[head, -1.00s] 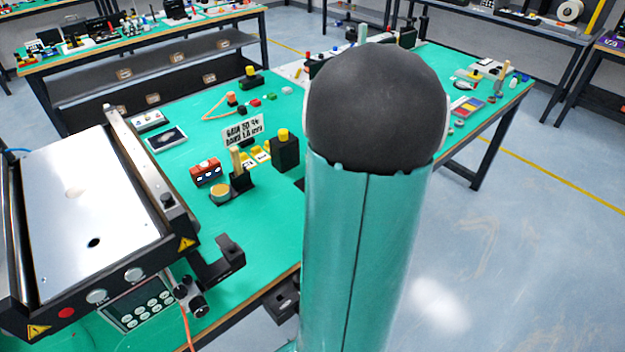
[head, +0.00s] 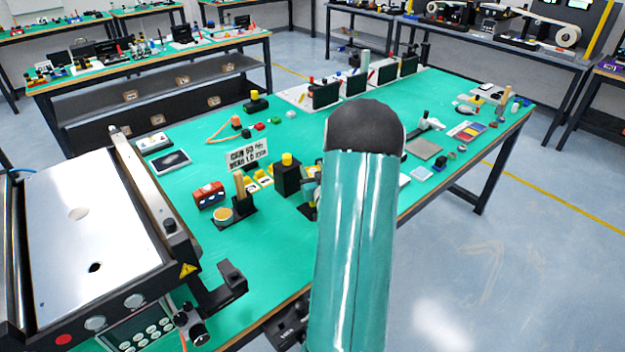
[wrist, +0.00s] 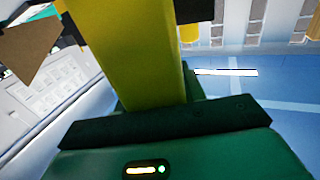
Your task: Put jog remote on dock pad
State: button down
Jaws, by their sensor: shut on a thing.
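In the wrist view, a long yellow body fills the upper middle and stands between the dark jaws of my gripper (wrist: 135,30). I take this yellow body to be the jog remote (wrist: 128,65); its ends and any buttons are out of view. My gripper is shut on it. In the head view, my teal arm hides most of my gripper, and only small grey parts show beside the black block. A flat grey square (head: 425,148) lies on the green bench right of my arm and may be the dock pad; I cannot be sure.
The green bench (head: 290,120) holds a black block with a yellow knob (head: 287,178), a white sign (head: 247,154), a red box (head: 209,194) and a dark framed plate (head: 170,161). Black upright panels line the back.

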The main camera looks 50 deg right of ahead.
jog(key=shift+w+d+f, duration=0.15)
jog(key=shift+f, duration=1.6)
jog(key=shift+f, duration=0.15)
jog(key=c, duration=0.8)
grip_release()
jog(key=shift+c, duration=0.2)
jog(key=v, duration=1.2)
